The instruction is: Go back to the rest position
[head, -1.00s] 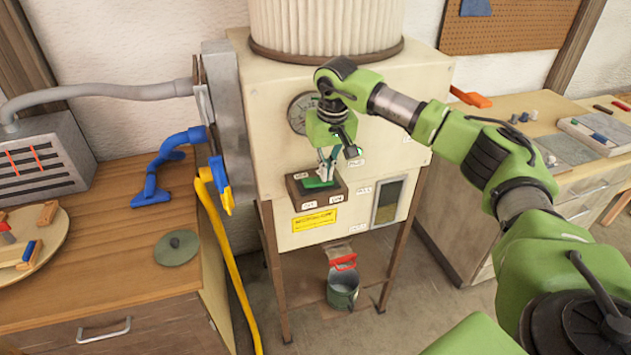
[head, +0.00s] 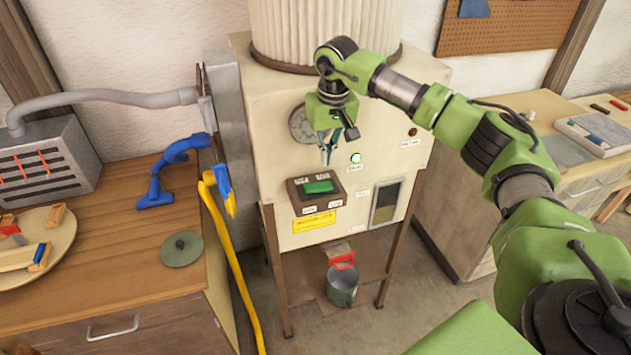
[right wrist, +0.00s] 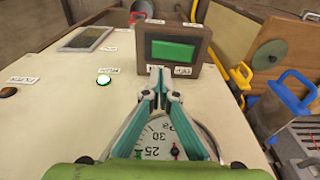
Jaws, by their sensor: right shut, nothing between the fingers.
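My right gripper (head: 328,154) is shut and empty in front of the cream machine cabinet (head: 280,120). It hangs above the dark switch box with a green rocker (head: 318,187), apart from it in the head view. In the right wrist view the closed fingertips (right wrist: 158,72) show just short of the switch box with its green rocker (right wrist: 172,50). A lit green-white lamp (head: 356,158) shows beside the gripper, and also in the right wrist view (right wrist: 103,80). A round dial (right wrist: 160,140) is partly hidden behind the fingers. My left gripper is not in view.
A wooden bench (head: 105,240) at the left holds a blue hose nozzle (head: 165,175) and a green disc (head: 180,249). A yellow hose (head: 235,270) hangs beside the cabinet. A bucket (head: 342,285) stands below. Another bench (head: 545,140) is at the right.

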